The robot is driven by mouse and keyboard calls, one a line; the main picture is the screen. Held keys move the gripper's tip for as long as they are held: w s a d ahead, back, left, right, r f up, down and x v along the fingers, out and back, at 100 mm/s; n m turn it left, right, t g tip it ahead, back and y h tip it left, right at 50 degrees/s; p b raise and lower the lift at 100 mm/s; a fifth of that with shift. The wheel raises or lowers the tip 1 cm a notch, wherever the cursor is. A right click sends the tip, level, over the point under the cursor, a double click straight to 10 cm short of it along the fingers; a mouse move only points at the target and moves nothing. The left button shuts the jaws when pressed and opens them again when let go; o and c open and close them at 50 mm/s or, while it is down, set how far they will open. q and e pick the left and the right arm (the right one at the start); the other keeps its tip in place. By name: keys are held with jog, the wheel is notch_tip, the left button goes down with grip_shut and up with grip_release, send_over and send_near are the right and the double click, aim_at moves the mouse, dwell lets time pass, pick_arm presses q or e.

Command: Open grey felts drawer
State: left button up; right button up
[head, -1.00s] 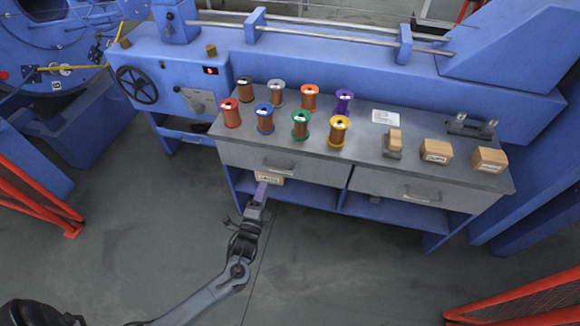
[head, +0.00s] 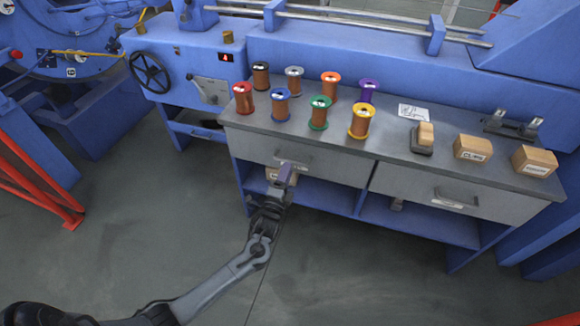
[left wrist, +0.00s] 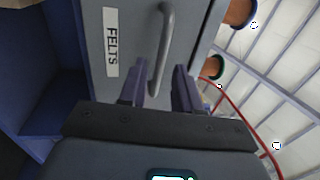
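The grey felts drawer (head: 335,168) is the left drawer under the workbench top and looks shut. Its front fills the middle of the left wrist view, with the white FELTS label (left wrist: 112,42) and the grey bar handle (left wrist: 167,40). In the head view the handle (head: 293,157) sits just above my left gripper (head: 285,174). In the left wrist view my left gripper (left wrist: 159,75) is open, its two purple fingers apart with one end of the handle between them. I cannot tell whether they touch it. My right gripper is not in view.
A second grey drawer (head: 420,190) is on the right. A blue lower shelf (head: 325,195) is beneath. The floor in front is clear.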

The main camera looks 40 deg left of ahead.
pick_arm(q)
jog(key=b+x, duration=0.1)
jog(key=x, duration=0.3)
jog(key=shift+w+a+r+b, duration=0.1)
jog(key=shift+w+a+b, duration=0.05)
jog(key=shift+w+b, duration=0.15)
jog(key=shift+c, duration=0.4)
grip_shut()
